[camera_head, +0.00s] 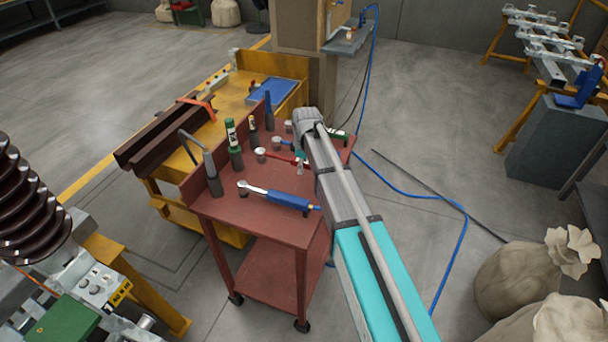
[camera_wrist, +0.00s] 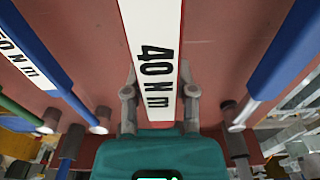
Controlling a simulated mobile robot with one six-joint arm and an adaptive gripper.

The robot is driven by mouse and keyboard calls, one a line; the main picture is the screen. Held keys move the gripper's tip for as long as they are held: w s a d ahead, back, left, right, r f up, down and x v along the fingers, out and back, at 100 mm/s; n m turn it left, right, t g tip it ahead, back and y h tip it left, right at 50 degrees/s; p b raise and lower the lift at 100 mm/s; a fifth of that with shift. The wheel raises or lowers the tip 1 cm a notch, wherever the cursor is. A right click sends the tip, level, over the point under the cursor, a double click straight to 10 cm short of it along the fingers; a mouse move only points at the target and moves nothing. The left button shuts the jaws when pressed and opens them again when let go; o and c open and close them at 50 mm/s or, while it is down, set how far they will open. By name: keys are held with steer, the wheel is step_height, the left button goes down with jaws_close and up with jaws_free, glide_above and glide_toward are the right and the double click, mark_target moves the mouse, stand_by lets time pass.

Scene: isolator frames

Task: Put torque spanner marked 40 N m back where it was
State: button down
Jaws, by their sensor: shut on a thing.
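The torque spanner marked 40 N m (camera_wrist: 156,62) runs up the middle of the wrist view, its black lettering on a white label. The two fingers of my gripper (camera_wrist: 160,95) are closed on either side of it. In the head view it appears to be the red-handled spanner (camera_head: 280,157) above the red trolley top, its head pointing left. My gripper (camera_head: 301,161) is at its right end, partly hidden by my arm. I cannot tell whether the spanner rests on its supports or hangs just above them.
A blue spanner (camera_head: 275,197) lies in front on the red trolley (camera_head: 240,225), another blue one (camera_head: 287,144) behind, and a green one (camera_head: 338,134) farther back. Upright tools, including a green-topped one (camera_head: 232,137), line the trolley's left edge. A yellow bench (camera_head: 215,115) stands behind.

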mark_target(302, 179)
steer(key=shift+w+f+b, duration=0.45)
steer(key=shift+f+b, duration=0.35)
steer(key=shift+b, duration=0.05)
steer(key=shift+f+b, duration=1.2)
steer(key=shift+c, duration=2.1)
jaws_free()
steer(key=shift+r, duration=0.2)
steer(key=r+p, duration=0.7)
steer(key=p, duration=0.1)
steer(key=r+p, duration=0.4)
steer(key=shift+s+d+r, duration=0.15)
steer(key=shift+d+r, duration=0.2)
